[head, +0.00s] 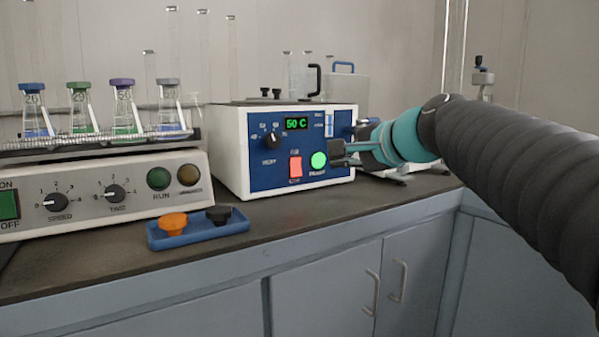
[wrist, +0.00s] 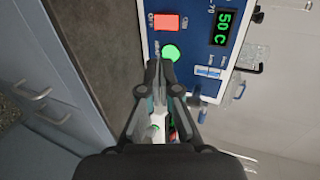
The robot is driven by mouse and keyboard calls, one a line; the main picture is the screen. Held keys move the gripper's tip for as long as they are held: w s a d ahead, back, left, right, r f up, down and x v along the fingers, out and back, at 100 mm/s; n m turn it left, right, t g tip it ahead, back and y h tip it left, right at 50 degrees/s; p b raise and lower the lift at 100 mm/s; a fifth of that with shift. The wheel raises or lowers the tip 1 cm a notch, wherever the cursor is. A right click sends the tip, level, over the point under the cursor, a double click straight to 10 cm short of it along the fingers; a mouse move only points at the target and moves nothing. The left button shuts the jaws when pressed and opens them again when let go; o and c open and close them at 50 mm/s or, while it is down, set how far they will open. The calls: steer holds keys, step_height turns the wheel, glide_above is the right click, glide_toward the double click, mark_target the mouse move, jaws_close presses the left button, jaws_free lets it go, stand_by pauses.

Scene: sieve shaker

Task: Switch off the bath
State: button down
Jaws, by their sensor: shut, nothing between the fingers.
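The bath (head: 229,150) is a white box with a blue front panel on the bench. Its display (head: 296,124) reads 50 C in green. A red rocker switch (head: 295,167) sits low on the panel, with a lit green round lamp (head: 319,160) to its right. The wrist view shows the red switch (wrist: 166,22) and the green lamp (wrist: 171,53) too. My gripper (head: 335,152) is shut and empty, its tips in front of the panel just right of the green lamp. In the wrist view my gripper (wrist: 159,66) points at the panel near the lamp, away from the switch.
A shaker (head: 100,190) with several capped flasks stands to the left. A blue tray (head: 185,238) with an orange knob (head: 173,222) and a black knob (head: 219,214) lies in front. A black dial (head: 271,141) is on the panel.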

mark_target(297, 165)
steer(key=shift+a, duration=0.1)
steer(key=x, duration=1.4)
steer(key=shift+w+a+f, duration=0.1)
steer(key=shift+w+f, duration=0.1)
steer(key=shift+r, duration=0.2)
steer(key=shift+r+p, duration=0.55)
steer(key=shift+r, duration=0.15)
